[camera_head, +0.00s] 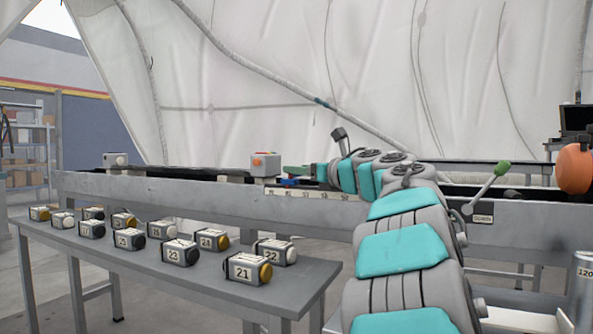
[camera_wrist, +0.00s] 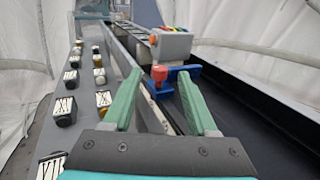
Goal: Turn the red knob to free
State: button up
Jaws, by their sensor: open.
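The red knob (camera_wrist: 160,75) stands on a blue base (camera_wrist: 178,74) at the edge of the long rail in the wrist view. In the head view the blue base (camera_head: 289,182) shows only in part, and I cannot make out the red knob there. My gripper (camera_wrist: 160,72) is open, with one green finger on each side of the knob in the picture. The knob appears beyond or level with the fingertips; contact is not visible. In the head view my gripper (camera_head: 297,172) is low over the rail, partly hidden behind my arm.
A grey box (camera_wrist: 172,44) with coloured parts on top stands just behind the knob; it also shows in the head view (camera_head: 265,164). A side table (camera_head: 230,291) holds several numbered blocks. A green-handled lever (camera_head: 487,186) is at the right. A dark channel lies beside the rail.

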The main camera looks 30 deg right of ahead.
jog(key=v, duration=0.6)
jog(key=shift+w+a, duration=0.1)
jog(key=w+a+f+m+h+p, duration=0.1)
jog(key=w+a+m+h+p, duration=0.2)
jog(key=a+p, duration=0.65)
jog(key=s+d+r+m+h+p, duration=0.1)
jog(key=s+d+h+p, duration=0.25)
jog(key=d+p, duration=0.2)
jog(key=w+d, duration=0.1)
jog(key=w, duration=0.7)
jog(key=shift+d+p, duration=0.25)
jog(key=shift+p, duration=0.05)
jog(key=shift+r+h, duration=0.1)
jog(key=shift+h, duration=0.15)
